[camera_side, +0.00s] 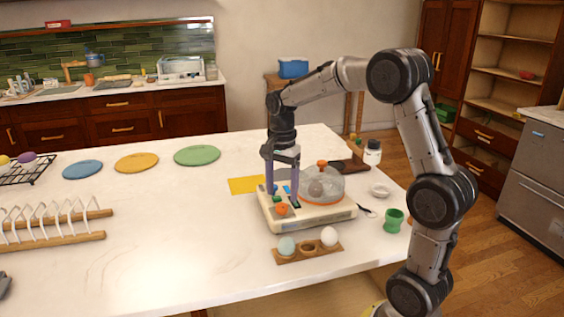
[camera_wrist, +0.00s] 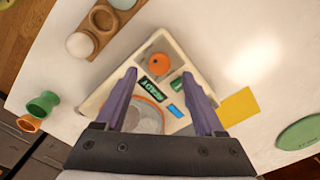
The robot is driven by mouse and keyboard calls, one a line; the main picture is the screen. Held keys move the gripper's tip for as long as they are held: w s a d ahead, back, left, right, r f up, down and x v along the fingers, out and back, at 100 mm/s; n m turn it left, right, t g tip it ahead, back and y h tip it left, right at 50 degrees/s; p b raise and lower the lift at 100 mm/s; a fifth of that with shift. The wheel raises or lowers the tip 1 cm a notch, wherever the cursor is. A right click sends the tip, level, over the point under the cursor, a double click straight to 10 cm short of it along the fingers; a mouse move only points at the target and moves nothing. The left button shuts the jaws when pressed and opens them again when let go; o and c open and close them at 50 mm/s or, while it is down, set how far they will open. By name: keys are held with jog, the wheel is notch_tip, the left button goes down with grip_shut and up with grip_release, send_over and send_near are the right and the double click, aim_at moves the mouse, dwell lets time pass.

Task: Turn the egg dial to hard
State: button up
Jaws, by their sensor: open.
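The egg cooker (camera_side: 310,217) is a cream base with a clear dome (camera_side: 335,186) that has an orange rim and orange knob. Its orange dial (camera_side: 282,210) sits at the front left corner; in the wrist view the dial (camera_wrist: 159,64) shows a small dark mark, but its setting cannot be read. A green control (camera_wrist: 177,85), a dark READY label (camera_wrist: 152,90) and a blue patch (camera_wrist: 176,110) lie near it. My gripper (camera_side: 281,194) points down over the control panel, open and empty. In the wrist view the dial lies between and slightly beyond the fingertips (camera_wrist: 158,71).
A wooden egg holder (camera_side: 308,252) with a pale blue egg and a white egg stands in front. A green egg cup (camera_side: 394,220) and a small white dish (camera_side: 380,190) are to the right. A yellow sheet (camera_side: 246,185) lies behind left.

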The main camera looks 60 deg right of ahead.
aim_at(282, 206)
notch_tip(282, 206, up, 10)
dwell(0.3)
jog(key=shift+f, duration=0.1)
jog(key=s+a+r+n+t, duration=0.2)
jog(key=s+a+n, duration=0.1)
jog(key=s+a, duration=0.25)
jog(key=s+a+r+n+t, duration=0.1)
jog(key=s+a+r+n, duration=0.2)
jog(key=s+a, duration=0.25)
jog(key=s+a+f+n+t, duration=0.2)
jog(key=s+a+f+n, duration=0.2)
jog(key=s+f+n, duration=0.4)
jog(key=f+n, duration=0.1)
jog(key=n, duration=0.3)
jog(key=shift+f+t, duration=0.3)
jog(key=shift+f, duration=0.05)
dwell(0.7)
